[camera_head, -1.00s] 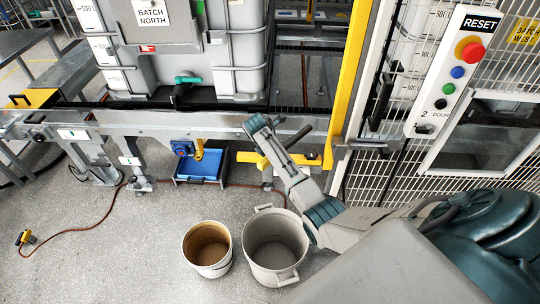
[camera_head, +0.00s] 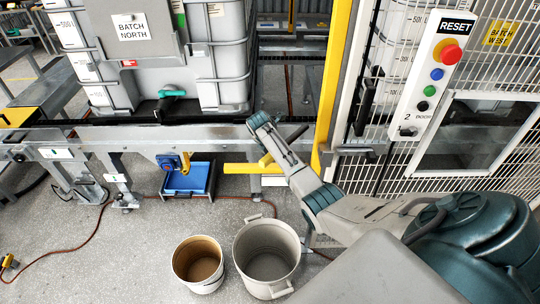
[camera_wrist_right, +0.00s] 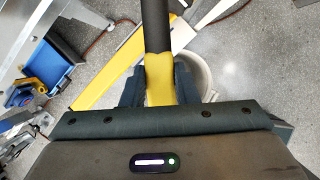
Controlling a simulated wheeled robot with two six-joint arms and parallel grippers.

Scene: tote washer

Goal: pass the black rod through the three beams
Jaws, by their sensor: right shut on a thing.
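The black rod (camera_head: 294,134) has a yellow handle (camera_head: 266,160). In the head view my right arm crosses in front of its middle, and the rod sticks out to the upper right. In the right wrist view my right gripper (camera_wrist_right: 158,88) is shut on the yellow handle (camera_wrist_right: 159,70), and the black rod (camera_wrist_right: 155,25) runs up out of the picture. A yellow post (camera_head: 334,85) stands just right of the rod's tip in the head view; I cannot tell the depth between them. No beams are visible. My left gripper is out of view.
A conveyor frame (camera_head: 135,137) carries a caged white tank (camera_head: 215,60). A RESET panel (camera_head: 437,80) and mesh fence stand to the right. A grey bin (camera_head: 240,240) and a tan bucket (camera_head: 180,250) stand on the floor below. A blue tray (camera_head: 200,180) lies under the conveyor.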

